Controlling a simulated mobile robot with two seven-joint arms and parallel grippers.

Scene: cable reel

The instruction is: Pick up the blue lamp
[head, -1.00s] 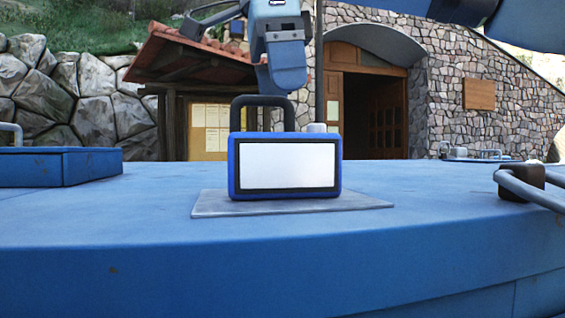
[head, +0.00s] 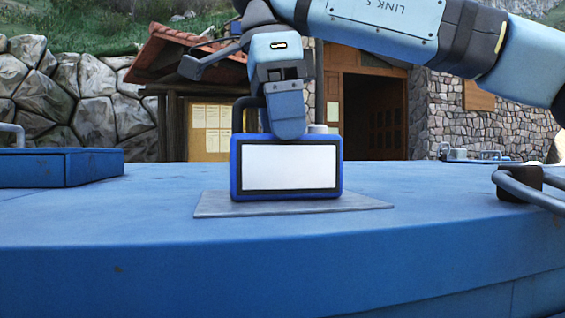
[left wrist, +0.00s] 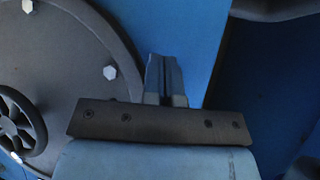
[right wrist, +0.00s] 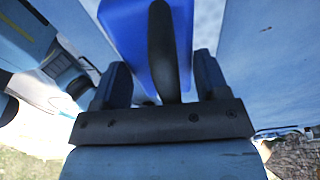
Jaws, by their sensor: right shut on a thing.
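The blue lamp (head: 289,168), a boxy body with a white front panel and a dark handle, stands upright on a thin grey plate (head: 365,204) on the blue surface. My right gripper (head: 287,128) is at the top of the lamp, in front of part of its handle. In the right wrist view the dark handle (right wrist: 162,50) is between the fingers of my right gripper (right wrist: 162,85), which is shut on it. The blue body lies beyond. My left gripper (left wrist: 163,75) shows only in the left wrist view, its fingers together and empty.
The blue surface (head: 120,225) is clear around the plate. A raised blue block (head: 60,166) is at the left, and a grey bar fitting (head: 520,185) is at the right edge. A dark round bolted disc (left wrist: 60,80) is beside my left gripper.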

